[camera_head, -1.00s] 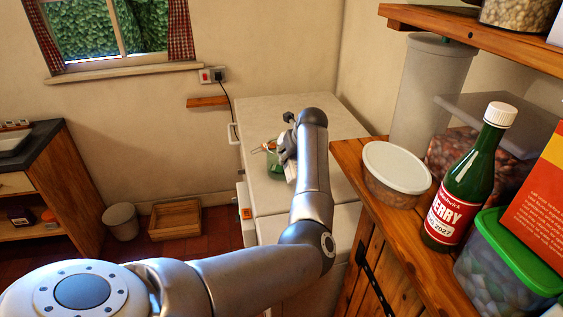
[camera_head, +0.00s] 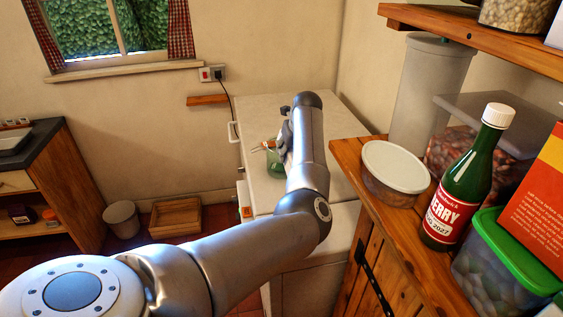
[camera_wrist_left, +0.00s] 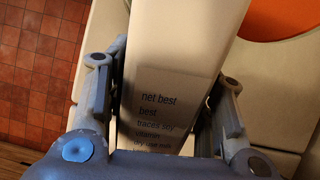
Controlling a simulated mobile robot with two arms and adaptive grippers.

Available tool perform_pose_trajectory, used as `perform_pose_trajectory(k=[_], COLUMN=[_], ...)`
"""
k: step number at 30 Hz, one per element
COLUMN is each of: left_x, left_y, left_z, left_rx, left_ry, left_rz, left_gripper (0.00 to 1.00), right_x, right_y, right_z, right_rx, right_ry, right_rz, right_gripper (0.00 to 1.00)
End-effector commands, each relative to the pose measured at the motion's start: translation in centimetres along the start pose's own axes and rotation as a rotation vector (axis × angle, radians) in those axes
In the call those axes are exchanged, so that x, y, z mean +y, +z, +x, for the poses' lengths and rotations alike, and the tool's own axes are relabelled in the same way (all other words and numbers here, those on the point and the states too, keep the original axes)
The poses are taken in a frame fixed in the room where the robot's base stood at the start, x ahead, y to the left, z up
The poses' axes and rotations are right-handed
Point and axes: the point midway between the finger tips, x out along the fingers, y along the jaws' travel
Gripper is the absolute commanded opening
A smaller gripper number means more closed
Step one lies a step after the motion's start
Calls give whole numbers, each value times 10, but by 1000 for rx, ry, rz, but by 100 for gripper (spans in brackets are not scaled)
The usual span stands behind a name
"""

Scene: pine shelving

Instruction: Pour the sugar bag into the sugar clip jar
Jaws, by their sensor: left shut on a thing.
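My left gripper (camera_head: 284,147) is over the white chest-like unit at the back, largely hidden behind my own forearm. In the left wrist view its fingers (camera_wrist_left: 165,85) are shut on a pale packet with printed text, which I take to be the sugar bag (camera_wrist_left: 180,40). The bag's opening is not visible. A green glass jar with an orange band, probably the sugar clip jar (camera_head: 275,168), stands on the white top beside the gripper and is partly covered by it. Whether the bag is over the jar's mouth I cannot tell. My right gripper is not in view.
The white unit (camera_head: 335,130) has free room right of the gripper. At the right, pine shelving (camera_head: 350,153) holds a lidded tub (camera_head: 394,170), a sherry bottle (camera_head: 463,185) and a green-lidded box (camera_head: 510,255). An orange round shape (camera_wrist_left: 285,15) shows in the left wrist view.

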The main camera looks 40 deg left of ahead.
Motion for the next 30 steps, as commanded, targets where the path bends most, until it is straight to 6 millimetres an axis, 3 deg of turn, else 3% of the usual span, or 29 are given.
perform_pose_trajectory(k=[6, 30], left_x=[1, 1], left_y=[11, 20], left_z=[-4, -6], left_rx=[79, 199], left_ry=[-2, -2], left_rz=[-3, -2], left_gripper=[14, 14], right_x=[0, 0], right_y=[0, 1], right_z=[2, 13], right_rx=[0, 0], right_ry=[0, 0], right_rz=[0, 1], right_gripper=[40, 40])
